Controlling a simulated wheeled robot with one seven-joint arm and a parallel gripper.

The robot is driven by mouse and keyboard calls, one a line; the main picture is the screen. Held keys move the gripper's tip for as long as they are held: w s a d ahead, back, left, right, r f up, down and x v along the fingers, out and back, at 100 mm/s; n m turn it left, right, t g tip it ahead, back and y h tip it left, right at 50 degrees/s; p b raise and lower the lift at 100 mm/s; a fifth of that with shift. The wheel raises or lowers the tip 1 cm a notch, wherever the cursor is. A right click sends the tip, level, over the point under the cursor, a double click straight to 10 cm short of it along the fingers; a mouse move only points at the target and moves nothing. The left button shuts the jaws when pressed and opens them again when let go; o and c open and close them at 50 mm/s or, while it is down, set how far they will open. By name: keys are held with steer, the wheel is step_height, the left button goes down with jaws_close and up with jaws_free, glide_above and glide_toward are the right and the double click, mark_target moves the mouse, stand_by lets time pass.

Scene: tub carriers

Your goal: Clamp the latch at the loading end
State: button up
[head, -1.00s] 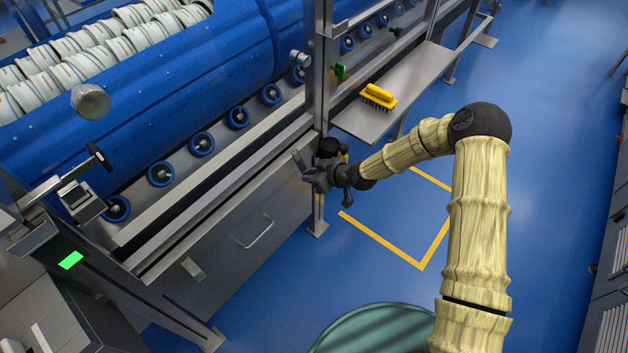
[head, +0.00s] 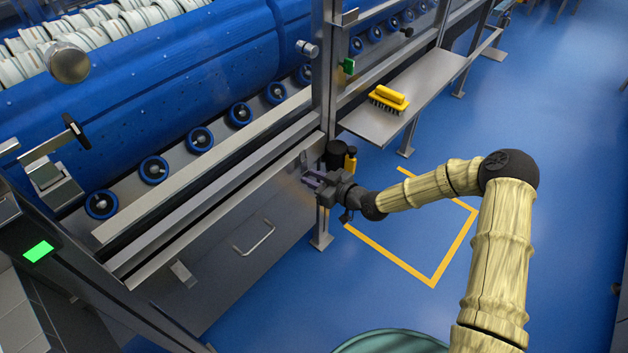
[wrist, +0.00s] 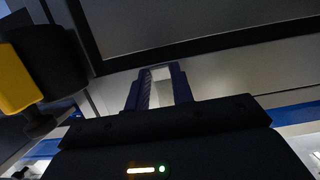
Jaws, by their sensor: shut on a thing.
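A latch-like metal lever with a black crossbar handle (head: 72,125) stands at the near left end of the blue drum, tilted up from its metal bracket (head: 48,177). Whether it is the task's latch is not certain. My gripper (head: 312,181) is well to its right, beside the machine's front panel near an upright post. In the wrist view my gripper (wrist: 160,84) shows two dark fingers with a pale patch between them. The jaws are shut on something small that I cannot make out. The lever is not seen in the wrist view.
A black and yellow fitting (head: 337,155) is close by my gripper. A yellow brush (head: 389,97) lies on a side shelf (head: 420,90). A panel handle (head: 254,238) sticks out. Blue floor is free at right.

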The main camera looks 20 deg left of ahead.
steer(key=o, duration=1)
steer(key=shift+f, duration=0.1)
steer(key=shift+d, duration=0.1)
steer(key=p+v, duration=0.2)
steer(key=v, duration=1.5)
steer(key=shift+d, duration=0.1)
